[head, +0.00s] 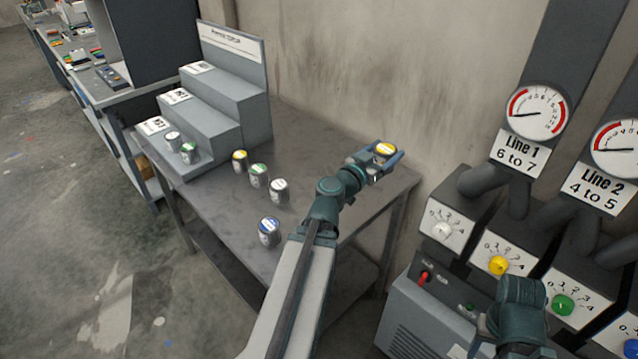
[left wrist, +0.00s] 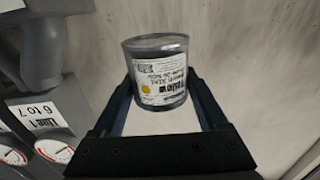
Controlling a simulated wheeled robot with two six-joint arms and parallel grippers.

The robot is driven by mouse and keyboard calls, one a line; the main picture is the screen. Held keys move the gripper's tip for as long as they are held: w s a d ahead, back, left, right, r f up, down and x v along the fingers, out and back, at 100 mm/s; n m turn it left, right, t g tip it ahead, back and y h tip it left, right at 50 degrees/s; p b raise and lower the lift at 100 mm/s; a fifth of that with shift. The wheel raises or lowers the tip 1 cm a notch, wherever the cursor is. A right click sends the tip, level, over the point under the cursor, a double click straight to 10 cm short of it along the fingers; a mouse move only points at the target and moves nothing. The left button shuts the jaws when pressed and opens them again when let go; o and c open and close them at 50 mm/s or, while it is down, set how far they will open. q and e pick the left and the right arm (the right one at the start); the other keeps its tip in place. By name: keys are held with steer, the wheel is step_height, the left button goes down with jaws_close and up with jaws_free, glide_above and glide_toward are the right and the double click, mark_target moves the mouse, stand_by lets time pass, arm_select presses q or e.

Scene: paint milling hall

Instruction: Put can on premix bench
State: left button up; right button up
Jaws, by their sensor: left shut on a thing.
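My left gripper (head: 384,160) is shut on a can with a yellow lid (head: 386,149). In the left wrist view the grey can (left wrist: 158,72) sits between the fingers, its label with a yellow dot facing the camera. In the head view the can appears over the right back end of the grey bench (head: 325,150); its exact height above the top cannot be told. The bench carries a stepped stand (head: 232,88) with a sign that seems to begin "Premix". Of my right arm only a link shows at the lower right; its gripper is out of view.
On the bench stand a yellow-lidded can (head: 240,161), a green-lidded can (head: 258,175), a white-lidded can (head: 279,190) and a blue-lidded can (head: 269,232). Two small cans stand on the lowest step. Machines with dials (head: 500,262) and gauges (head: 537,112) stand at right.

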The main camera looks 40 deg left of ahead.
arm_select(q)
steer(key=w+a+f+n+g+y+b, duration=0.6)
steer(key=w+f+n+y+b, duration=0.2)
steer(key=y, duration=0.6)
steer(key=w+n, duration=0.2)
steer(key=w, duration=0.1)
steer(key=shift+w+f, duration=0.2)
steer(key=shift+f, duration=0.05)
steer(key=b, duration=1)
glide_above(378, 188)
step_height(378, 188, down, 10)
steer(key=shift+w+f, duration=0.1)
steer(key=shift+f, duration=0.05)
